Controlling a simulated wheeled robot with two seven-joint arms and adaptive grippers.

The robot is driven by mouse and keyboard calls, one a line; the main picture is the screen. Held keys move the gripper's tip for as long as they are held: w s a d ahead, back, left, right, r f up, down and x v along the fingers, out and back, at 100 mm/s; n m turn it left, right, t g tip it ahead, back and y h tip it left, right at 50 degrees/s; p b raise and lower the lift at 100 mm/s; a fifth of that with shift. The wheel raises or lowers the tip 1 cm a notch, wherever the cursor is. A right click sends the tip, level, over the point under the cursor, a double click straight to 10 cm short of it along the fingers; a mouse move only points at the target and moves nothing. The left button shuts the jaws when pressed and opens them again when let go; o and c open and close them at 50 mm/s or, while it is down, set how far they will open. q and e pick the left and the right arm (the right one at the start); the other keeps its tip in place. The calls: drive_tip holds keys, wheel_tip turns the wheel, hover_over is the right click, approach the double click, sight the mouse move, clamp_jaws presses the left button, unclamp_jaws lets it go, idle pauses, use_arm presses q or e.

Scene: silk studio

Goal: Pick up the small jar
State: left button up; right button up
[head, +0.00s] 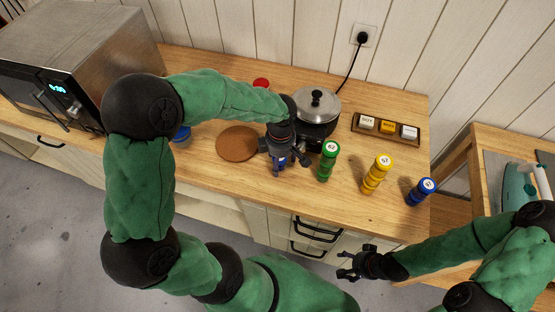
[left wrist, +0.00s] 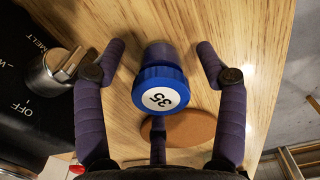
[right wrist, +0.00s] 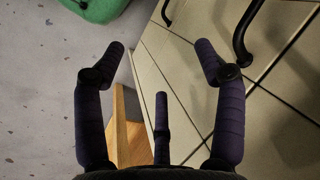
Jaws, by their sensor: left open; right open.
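A small jar (left wrist: 161,90) with a blue lid marked 35 and a darker body stands on the wooden counter in the left wrist view. My left gripper (left wrist: 158,55) is open, with a finger on either side of the jar; gaps show between fingers and lid. In the head view, my left gripper (head: 284,160) is over the counter's front part, and a bit of blue (head: 279,163) shows beneath it, mostly hidden. My right gripper (head: 352,262) is open and empty, in front of the drawers; the right wrist view also shows it (right wrist: 160,55).
A lidded pot (head: 317,108) on a black heater is just behind my left gripper. A cork disc (head: 236,144) lies left of it. Green (head: 327,161), yellow (head: 376,174) and blue (head: 420,191) containers stand to its right. A microwave (head: 75,60) fills the far left.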

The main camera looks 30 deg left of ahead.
use_arm(q)
drive_tip(key=shift+a, duration=0.1)
drive_tip(key=c, duration=1.3)
drive_tip(key=shift+r, duration=0.15)
